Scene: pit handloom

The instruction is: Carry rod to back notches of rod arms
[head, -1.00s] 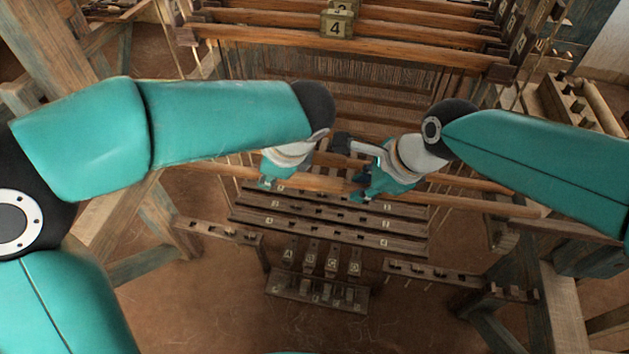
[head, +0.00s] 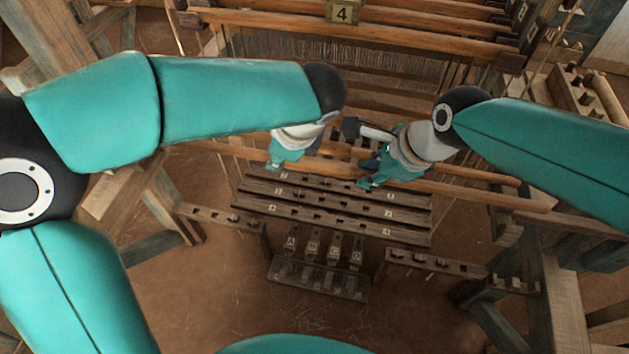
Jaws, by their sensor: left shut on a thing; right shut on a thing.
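The rod (head: 327,168) is a long, light-brown wooden bar running across the picture, tilted down to the right. My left gripper (head: 277,165) is shut on the rod left of its middle. My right gripper (head: 371,182) is shut on it further right. The fingertips are small and partly hidden by the gripper bodies. The left notched arm (head: 220,221) and right notched arm (head: 435,263) appear lower in the picture than the rod. I cannot tell which notches are the back ones. The rod appears apart from both arms. My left forearm hides the area around the rod's left end.
Several slotted, numbered boards (head: 330,213) lie below the rod in the picture. Lettered blocks (head: 324,250) stand in front of them. A similar wooden bar (head: 480,173) runs behind the rod. Loom beams (head: 430,40) with a numbered block (head: 342,12) fill the back.

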